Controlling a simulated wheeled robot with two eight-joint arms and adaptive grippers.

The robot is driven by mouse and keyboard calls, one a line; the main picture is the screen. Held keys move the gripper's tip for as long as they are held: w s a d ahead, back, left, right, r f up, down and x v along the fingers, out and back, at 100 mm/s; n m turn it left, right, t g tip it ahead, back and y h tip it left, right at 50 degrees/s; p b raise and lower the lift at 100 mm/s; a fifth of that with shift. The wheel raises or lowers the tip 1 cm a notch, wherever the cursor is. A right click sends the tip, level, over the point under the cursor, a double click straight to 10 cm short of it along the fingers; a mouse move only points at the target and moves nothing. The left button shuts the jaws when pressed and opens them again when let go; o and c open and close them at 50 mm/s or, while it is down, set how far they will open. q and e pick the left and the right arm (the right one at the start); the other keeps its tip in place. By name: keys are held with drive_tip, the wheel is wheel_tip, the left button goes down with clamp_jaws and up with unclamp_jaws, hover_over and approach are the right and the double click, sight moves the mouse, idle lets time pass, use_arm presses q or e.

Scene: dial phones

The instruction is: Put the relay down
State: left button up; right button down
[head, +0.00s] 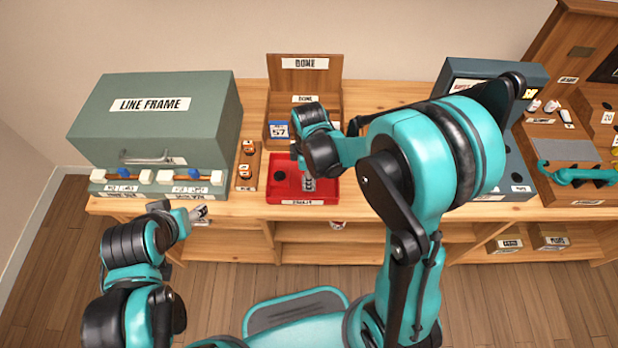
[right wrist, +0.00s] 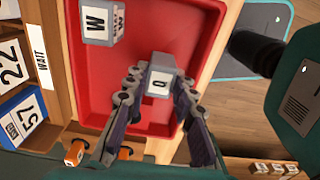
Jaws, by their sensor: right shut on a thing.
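A grey block marked Q (right wrist: 158,84), which looks like the relay, is between the fingertips of my right gripper (right wrist: 158,90), which is shut on it. The block is over the red tray (right wrist: 205,50); I cannot tell whether it touches the tray floor. A second grey block marked W (right wrist: 97,22) is in the same tray, apart from it. In the head view my right gripper (head: 308,183) points down into the red tray (head: 273,197), and the arm hides part of it. My left gripper (head: 199,212) is in front of the table edge; its jaws are too small to read.
The green LINE FRAME case (head: 155,115) is at left, beside a small rack (head: 246,170) with orange cylinders. Dark-grey equipment (head: 515,165) stands at right.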

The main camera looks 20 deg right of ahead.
drive_tip(key=shift+f, duration=0.2)
drive_tip(key=c, duration=1.3)
unclamp_jaws()
drive_tip(key=shift+o, duration=0.2)
drive_tip(key=shift+r, duration=0.1)
drive_tip(key=shift+r, duration=0.2)
wheel_tip(320, 180, up, 11)
drive_tip(key=p, duration=0.4)
drive_tip(key=s+d+r+m+t, duration=0.4)
drive_tip(key=s+r+m+t, duration=0.3)
drive_tip(key=s+m, duration=0.3)
drive_tip(key=m, duration=0.4)
drive_tip(key=shift+d+r+m, duration=0.35)
drive_tip(key=shift+r+m, duration=0.05)
